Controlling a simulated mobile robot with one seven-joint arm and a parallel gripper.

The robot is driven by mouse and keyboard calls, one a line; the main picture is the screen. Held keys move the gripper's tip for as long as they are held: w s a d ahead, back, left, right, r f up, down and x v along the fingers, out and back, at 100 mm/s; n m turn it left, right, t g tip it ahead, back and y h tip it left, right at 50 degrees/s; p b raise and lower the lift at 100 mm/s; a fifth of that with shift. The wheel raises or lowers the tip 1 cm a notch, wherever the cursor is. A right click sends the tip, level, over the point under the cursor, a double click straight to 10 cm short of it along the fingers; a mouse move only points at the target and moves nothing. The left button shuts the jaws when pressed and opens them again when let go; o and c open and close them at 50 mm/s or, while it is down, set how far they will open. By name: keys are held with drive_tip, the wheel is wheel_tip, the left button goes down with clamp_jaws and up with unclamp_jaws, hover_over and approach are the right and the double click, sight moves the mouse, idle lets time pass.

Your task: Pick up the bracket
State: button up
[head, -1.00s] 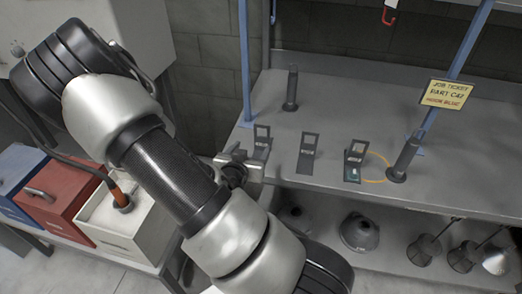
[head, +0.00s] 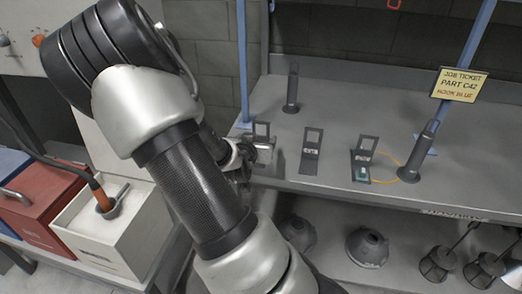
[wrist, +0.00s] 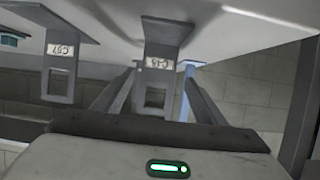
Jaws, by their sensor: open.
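Three dark brackets stand on the grey bench: a left bracket (head: 261,131), a middle bracket (head: 311,150) and a right bracket (head: 362,158) with a teal piece at its foot. My gripper (head: 258,152) is open at the left bracket and partly hides it. In the wrist view, which looks upside down, one bracket (wrist: 156,68) with a pale tag lies between my open fingers (wrist: 157,98). Contact cannot be told. Another tagged bracket (wrist: 62,60) is to its left. The tags are too small to read surely. A job ticket (head: 460,85) reads "PART C42, HOOK BLUE".
Dark posts stand at the back (head: 291,88) and right (head: 420,150) of the bench (head: 335,110). An orange loop (head: 394,160) lies by the right bracket. Blue uprights (head: 242,60) rise behind. Hoods (head: 367,246) sit on the lower shelf. Red and white bins (head: 110,232) stand left.

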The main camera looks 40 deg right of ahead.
sight(261, 139)
drive_tip(key=shift+x, duration=0.85)
drive_tip(key=x, duration=0.2)
drive_tip(key=b+x, duration=0.1)
drive_tip(key=x, duration=0.1)
drive_tip(key=shift+s+d+f, duration=0.1)
drive_tip(key=shift+s+f, duration=0.1)
drive_tip(key=shift+f, duration=0.1)
drive_tip(key=shift+w+d+f, duration=0.2)
drive_tip(key=shift+w+d, duration=0.2)
drive_tip(key=shift+d, duration=0.05)
drive_tip(key=shift+r, duration=0.1)
drive_tip(key=c, duration=1.6)
